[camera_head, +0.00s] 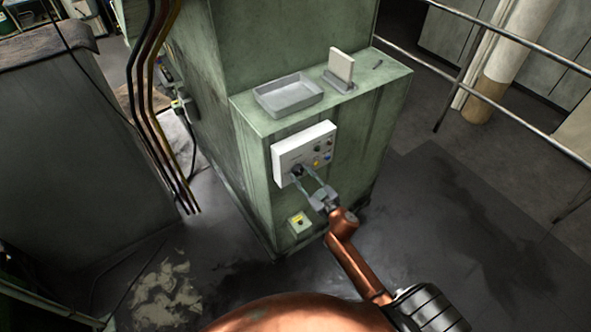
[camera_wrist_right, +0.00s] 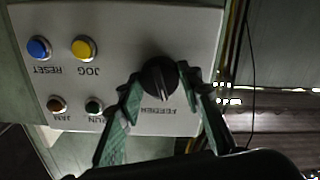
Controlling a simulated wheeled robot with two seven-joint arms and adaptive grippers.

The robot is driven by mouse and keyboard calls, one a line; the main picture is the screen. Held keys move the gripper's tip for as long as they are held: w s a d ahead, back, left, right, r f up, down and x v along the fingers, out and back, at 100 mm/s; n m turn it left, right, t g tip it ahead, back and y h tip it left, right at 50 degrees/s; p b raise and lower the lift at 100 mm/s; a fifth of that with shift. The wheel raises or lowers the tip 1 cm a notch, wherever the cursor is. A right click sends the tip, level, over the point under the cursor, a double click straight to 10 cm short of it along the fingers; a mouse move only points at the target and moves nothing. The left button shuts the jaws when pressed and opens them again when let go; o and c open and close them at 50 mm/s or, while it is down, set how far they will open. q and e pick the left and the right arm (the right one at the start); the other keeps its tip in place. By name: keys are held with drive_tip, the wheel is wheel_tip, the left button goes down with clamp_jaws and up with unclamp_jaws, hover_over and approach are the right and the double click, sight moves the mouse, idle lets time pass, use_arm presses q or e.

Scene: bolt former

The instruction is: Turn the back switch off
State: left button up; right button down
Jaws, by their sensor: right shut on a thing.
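A white control panel (camera_head: 318,141) is mounted on the front of the green machine cabinet. A round black rotary switch (camera_wrist_right: 159,78) sits on this panel, with an upside-down label that seems to read FEEDER. My right gripper (camera_head: 306,172) reaches the panel's lower left part. In the right wrist view, the right gripper's (camera_wrist_right: 161,86) two green-grey fingers lie on either side of the black switch and are shut on it. The switch's pointer direction is hard to tell. No switch marked as the back one can be made out. My left gripper is not in view.
The panel also has a blue button (camera_wrist_right: 39,48), a yellow button (camera_wrist_right: 84,49), a red lamp (camera_wrist_right: 57,104) and a green one (camera_wrist_right: 94,105). A grey tray (camera_head: 275,105) lies on the cabinet ledge. Railings stand at right.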

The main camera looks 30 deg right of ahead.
drive_tip(key=shift+n, duration=1.1)
drive_tip(key=n+b, duration=0.2)
drive_tip(key=n, duration=0.1)
drive_tip(key=shift+f+n, duration=0.15)
drive_tip(key=shift+n, duration=0.25)
drive_tip(key=shift+a+n, duration=0.1)
drive_tip(key=shift+n, duration=0.7)
drive_tip(key=c, duration=1.4)
unclamp_jaws()
drive_tip(key=s+p, duration=0.1)
drive_tip(key=s, duration=0.7)
drive_tip(key=shift+d, duration=0.35)
drive_tip(key=shift+r, duration=0.2)
